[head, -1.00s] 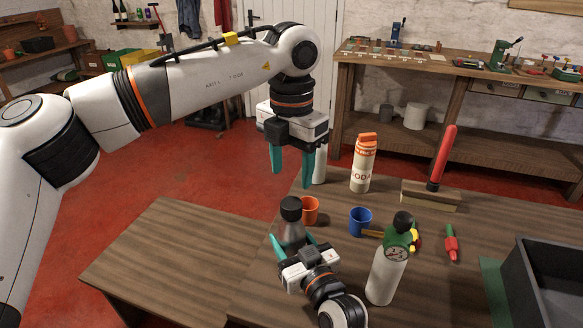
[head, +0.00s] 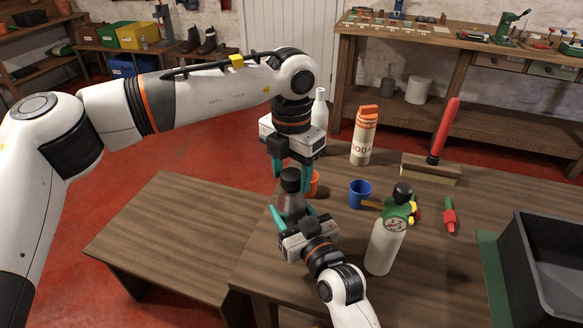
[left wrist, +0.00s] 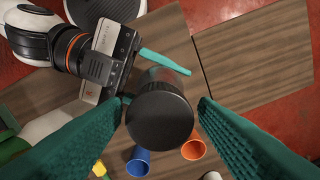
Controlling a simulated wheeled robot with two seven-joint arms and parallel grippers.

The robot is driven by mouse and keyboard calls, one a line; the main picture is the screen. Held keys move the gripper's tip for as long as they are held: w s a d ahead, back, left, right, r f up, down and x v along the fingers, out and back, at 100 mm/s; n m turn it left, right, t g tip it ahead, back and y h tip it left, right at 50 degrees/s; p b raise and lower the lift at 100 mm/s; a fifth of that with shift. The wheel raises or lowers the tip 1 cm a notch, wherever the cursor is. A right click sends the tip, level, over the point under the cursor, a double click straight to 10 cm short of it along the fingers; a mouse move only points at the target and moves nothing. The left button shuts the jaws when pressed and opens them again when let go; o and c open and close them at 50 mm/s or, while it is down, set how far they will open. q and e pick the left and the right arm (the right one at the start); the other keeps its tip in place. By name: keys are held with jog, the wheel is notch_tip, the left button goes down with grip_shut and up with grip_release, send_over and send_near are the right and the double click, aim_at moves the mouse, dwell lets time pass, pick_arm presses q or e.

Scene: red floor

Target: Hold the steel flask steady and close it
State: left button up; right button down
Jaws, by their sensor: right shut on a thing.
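The steel flask (head: 290,204) stands upright at the table's left edge, a grey body with a black cap (head: 290,180) on top. My right gripper (head: 291,214) is shut on the flask body from the near side. My left gripper (head: 291,176) points down over the flask from above, open, with its teal fingers on either side of the cap. In the left wrist view the round black cap (left wrist: 160,118) lies between the fingers, nearer the left one, with a gap on the right. The cap hides most of the flask body there.
An orange cup (head: 314,184) stands close behind the flask, and a blue cup (head: 360,193) to its right.

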pick_arm(q)
jog(key=c, duration=1)
jog(key=shift+o, duration=0.2)
jog(key=o, duration=1.2)
jog(key=shift+c, duration=0.2)
notch_tip(320, 180, up, 12)
